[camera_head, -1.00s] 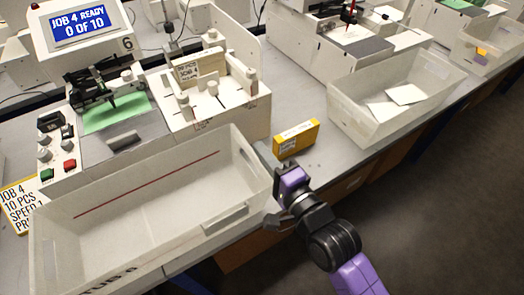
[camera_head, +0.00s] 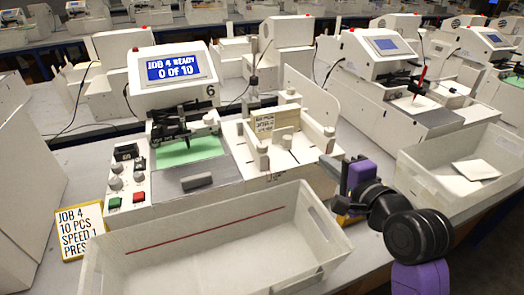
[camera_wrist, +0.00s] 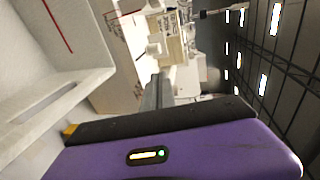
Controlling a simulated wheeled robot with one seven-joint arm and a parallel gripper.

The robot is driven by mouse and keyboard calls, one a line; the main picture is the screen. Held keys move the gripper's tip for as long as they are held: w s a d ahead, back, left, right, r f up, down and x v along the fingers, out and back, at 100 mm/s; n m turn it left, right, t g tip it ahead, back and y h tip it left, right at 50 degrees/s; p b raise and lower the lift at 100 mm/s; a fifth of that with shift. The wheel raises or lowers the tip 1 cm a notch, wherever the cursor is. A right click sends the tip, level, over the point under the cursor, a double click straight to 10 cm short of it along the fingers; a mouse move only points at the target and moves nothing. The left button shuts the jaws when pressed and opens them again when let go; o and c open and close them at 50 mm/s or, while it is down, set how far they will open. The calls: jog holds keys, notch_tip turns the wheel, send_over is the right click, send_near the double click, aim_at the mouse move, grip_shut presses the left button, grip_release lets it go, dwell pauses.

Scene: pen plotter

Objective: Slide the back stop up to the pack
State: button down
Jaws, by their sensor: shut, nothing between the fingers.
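The pack (camera_head: 264,124) is a beige stack with a printed label, standing in the white feeder on the right side of the plotter. A white upright block (camera_head: 284,141), which looks like the back stop, stands in the feeder just in front and right of the pack; I cannot tell the exact gap. White knobbed guides stand around them. The feeder also shows at the top of the wrist view, with the pack (camera_wrist: 168,24) small. My gripper (camera_head: 342,174) is shut and empty, to the right of the feeder and apart from the block. Its grey fingers (camera_wrist: 156,92) point toward the feeder.
A large white tub (camera_head: 215,248) fills the front of the bench. A job card (camera_head: 75,230) lies at left. The plotter screen (camera_head: 180,68) reads "JOB 4 READY 0 OF 10". Another tub (camera_head: 440,185) stands at right.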

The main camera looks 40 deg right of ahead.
aim_at(290, 142)
jog(key=shift+w+a+f+n+g+y, duration=0.15)
jog(key=shift+w+a+f+y, duration=0.1)
jog(key=shift+a+f, duration=0.15)
jog(key=shift+w+a+f+n+g+y, duration=0.15)
jog(key=shift+a+f+y, duration=0.1)
jog(key=shift+f, duration=0.2)
jog(key=x, duration=0.8)
jog(key=r+x, duration=0.1)
jog(key=x, duration=0.3)
jog(key=shift+w+d+p, duration=0.15)
jog(key=shift+w+p, duration=0.1)
jog(key=shift+p, duration=0.15)
jog(key=shift+w+d+f, duration=0.15)
jog(key=shift+w, duration=0.25)
jog(key=shift+w+d+p, duration=0.15)
jog(key=shift+w+d, duration=0.1)
jog(key=shift+w, duration=0.65)
jog(key=shift+w+d+p, duration=0.15)
jog(key=shift+w+d, duration=0.1)
jog(key=shift+w, duration=0.7)
jog(key=shift+s, duration=0.1)
